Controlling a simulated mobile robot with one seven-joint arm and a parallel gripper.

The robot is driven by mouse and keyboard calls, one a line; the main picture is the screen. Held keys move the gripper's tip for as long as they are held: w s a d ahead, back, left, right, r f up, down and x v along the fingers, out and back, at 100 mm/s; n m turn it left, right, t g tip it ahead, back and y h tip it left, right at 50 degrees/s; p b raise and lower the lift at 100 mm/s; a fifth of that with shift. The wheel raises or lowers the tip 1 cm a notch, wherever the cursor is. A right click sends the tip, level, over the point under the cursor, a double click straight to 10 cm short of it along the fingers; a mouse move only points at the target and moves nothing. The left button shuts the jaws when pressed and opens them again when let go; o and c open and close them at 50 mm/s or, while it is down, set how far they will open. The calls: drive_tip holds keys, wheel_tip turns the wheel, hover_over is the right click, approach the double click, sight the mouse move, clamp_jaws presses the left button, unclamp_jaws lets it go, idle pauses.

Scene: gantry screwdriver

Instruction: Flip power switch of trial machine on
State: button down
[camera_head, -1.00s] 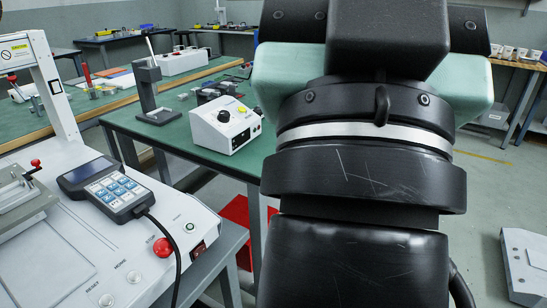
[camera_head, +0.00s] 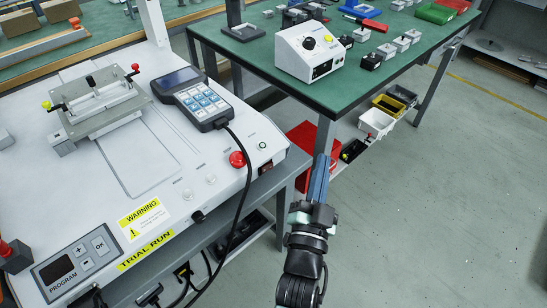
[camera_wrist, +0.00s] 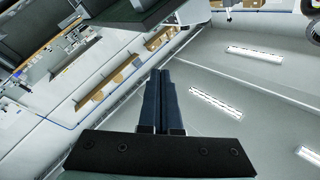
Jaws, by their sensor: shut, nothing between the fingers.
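The trial machine (camera_head: 85,190) is a white bench unit with a yellow "TRIAL RUN" label on its front. Its power switch (camera_head: 265,168) is a small dark red rocker on the front face near the right corner. Its rocker position is too small to tell. My gripper (camera_head: 321,160) points upward just right of that corner, apart from the switch. Its blue-grey fingers are together and empty. In the wrist view my gripper (camera_wrist: 160,75) points up towards the ceiling and far wall, and the switch does not show.
A red emergency button (camera_head: 237,159) and a keypad pendant (camera_head: 195,98) sit on the machine top. The pendant's black cable (camera_head: 240,190) hangs down over the front edge. A green table (camera_head: 400,75) with a white control box (camera_head: 308,50) stands behind. The floor at right is clear.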

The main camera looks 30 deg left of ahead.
sight(267, 168)
drive_tip(key=s+a+f+g+y, duration=0.1)
drive_tip(key=s+f, duration=0.3)
drive_tip(key=f, duration=0.5)
drive_tip(key=shift+s+f+p, duration=0.2)
drive_tip(key=shift+s+p, duration=0.1)
drive_tip(key=shift+s, duration=0.1)
drive_tip(key=shift+w+a, duration=0.1)
drive_tip(key=shift+a, duration=0.1)
drive_tip(key=shift+w+a+b, duration=0.2)
drive_tip(key=shift+w+a, duration=0.45)
drive_tip(key=shift+a, duration=0.6)
drive_tip(key=shift+w+a+b, duration=0.15)
drive_tip(key=shift+w+a, duration=0.55)
drive_tip(key=shift+a, duration=0.6)
drive_tip(key=shift+w+a+b, duration=0.2)
drive_tip(key=shift+w+a, duration=0.45)
drive_tip(key=shift+a, duration=0.6)
drive_tip(key=shift+w+a, duration=0.2)
drive_tip(key=shift+a, duration=0.2)
drive_tip(key=shift+w+a, duration=0.15)
drive_tip(key=shift+a, duration=0.15)
drive_tip(key=shift+d, duration=0.1)
drive_tip(key=shift+s+d, duration=0.35)
drive_tip(key=shift+d, duration=0.3)
